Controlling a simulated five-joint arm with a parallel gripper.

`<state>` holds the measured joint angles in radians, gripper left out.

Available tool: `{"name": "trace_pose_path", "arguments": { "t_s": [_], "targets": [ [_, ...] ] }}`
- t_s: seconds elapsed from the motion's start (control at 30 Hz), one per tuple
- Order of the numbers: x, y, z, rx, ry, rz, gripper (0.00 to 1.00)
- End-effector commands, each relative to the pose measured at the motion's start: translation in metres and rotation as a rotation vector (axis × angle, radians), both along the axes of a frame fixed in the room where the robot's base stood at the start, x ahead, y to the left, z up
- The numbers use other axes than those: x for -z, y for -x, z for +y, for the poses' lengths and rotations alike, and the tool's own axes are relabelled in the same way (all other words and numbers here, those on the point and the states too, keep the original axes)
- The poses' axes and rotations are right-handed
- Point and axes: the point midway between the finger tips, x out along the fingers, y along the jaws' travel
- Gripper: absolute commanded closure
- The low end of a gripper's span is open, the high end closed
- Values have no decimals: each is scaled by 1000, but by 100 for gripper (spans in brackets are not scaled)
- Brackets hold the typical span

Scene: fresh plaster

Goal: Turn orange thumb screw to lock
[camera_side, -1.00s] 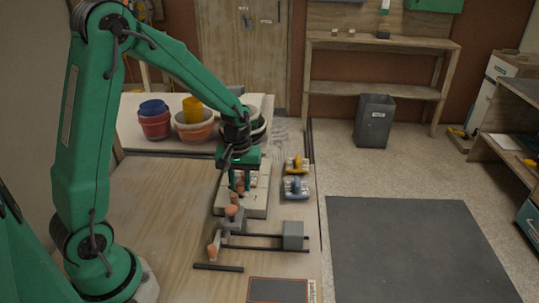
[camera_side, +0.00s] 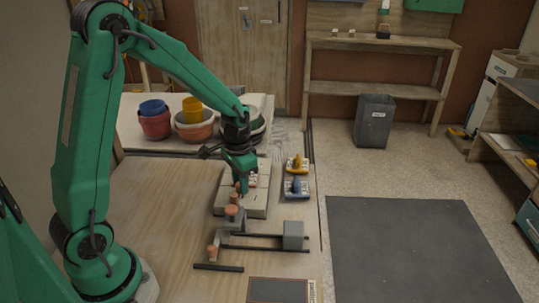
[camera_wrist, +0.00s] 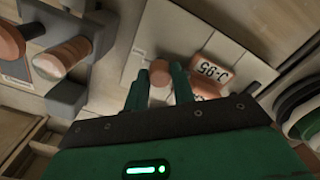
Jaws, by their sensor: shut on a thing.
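My gripper (camera_side: 241,187) points down over a pale block (camera_side: 258,207) on the bench. In the wrist view, its two green fingers (camera_wrist: 159,88) are shut on a round orange thumb screw (camera_wrist: 160,77), with one finger on each side. The screw's lower part is hidden by my gripper. An orange piece with a tag reading "J-95" (camera_wrist: 213,72) lies on the pale block just right of the fingers. I cannot tell whether the screw is tight.
A grey clamp with an orange knob (camera_side: 231,211) stands close in front of the block, its dark rails running to a grey block (camera_side: 293,235). A yellow (camera_side: 297,164) and a blue device (camera_side: 296,188) sit to the right. Pots (camera_side: 194,130) stand behind. The bench's left part is clear.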

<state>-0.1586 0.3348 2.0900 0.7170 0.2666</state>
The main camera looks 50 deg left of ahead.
Motion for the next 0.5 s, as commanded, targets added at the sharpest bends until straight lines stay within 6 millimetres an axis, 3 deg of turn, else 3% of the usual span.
{"name": "trace_pose_path", "arguments": {
  "t_s": [0.5],
  "targets": [
    [-1, 0, 0, 107, 0, -1, 98]
  ]
}}
